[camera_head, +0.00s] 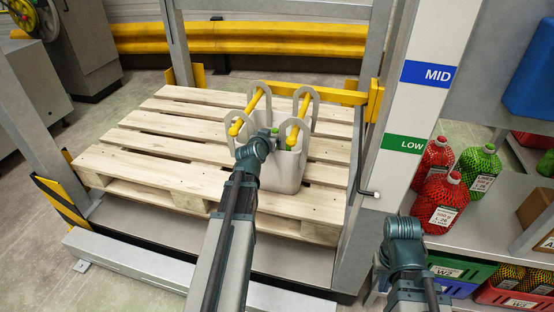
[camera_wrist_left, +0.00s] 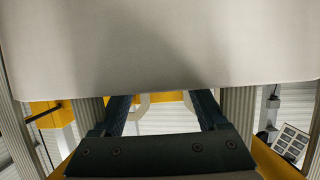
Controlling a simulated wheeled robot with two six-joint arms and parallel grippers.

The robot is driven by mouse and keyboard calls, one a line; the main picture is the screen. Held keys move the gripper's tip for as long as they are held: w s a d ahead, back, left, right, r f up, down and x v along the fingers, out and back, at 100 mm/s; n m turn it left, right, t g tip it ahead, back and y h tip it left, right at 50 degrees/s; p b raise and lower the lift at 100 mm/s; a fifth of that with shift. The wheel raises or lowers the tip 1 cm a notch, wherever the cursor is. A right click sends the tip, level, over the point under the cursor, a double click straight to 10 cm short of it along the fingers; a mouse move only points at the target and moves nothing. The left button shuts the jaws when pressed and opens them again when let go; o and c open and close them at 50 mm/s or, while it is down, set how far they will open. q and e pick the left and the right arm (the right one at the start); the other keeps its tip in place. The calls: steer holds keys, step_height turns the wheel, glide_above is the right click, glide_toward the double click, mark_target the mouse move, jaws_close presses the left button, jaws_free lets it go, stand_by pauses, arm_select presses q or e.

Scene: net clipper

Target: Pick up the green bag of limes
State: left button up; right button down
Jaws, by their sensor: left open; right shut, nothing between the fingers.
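Green net bags of limes with a white label and green cap stand on the right shelf; one bag (camera_head: 480,170) shows well and another (camera_head: 546,163) is cut off by the right edge. My right gripper (camera_head: 404,240) is low in front of the shelf, left of and apart from the bags. It is shut and empty; its fingertips are not clear. My left gripper (camera_head: 264,138) is at the grey bin (camera_head: 285,172). In the left wrist view its fingers (camera_wrist_left: 165,112) are apart, with tips hidden behind a pale grey surface (camera_wrist_left: 160,45). Small green parts show in the bin, too small to identify.
Red net bags (camera_head: 436,165) stand beside the limes. A grey post (camera_head: 415,110) stands left of the shelf. A wooden pallet (camera_head: 130,155) carries the bin, which has yellow handles (camera_head: 248,112). Green and red crates (camera_head: 515,297) sit lower right.

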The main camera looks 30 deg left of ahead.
mark_target(275, 132)
arm_select(q)
steer(key=b+x, duration=0.1)
steer(key=x, duration=0.2)
steer(key=shift+w+a+f, duration=0.1)
steer(key=shift+w+f, duration=0.1)
steer(key=shift+w, duration=0.15)
steer(key=shift+r, duration=0.1)
steer(key=shift+s, duration=0.1)
jaws_close()
stand_by(0.8)
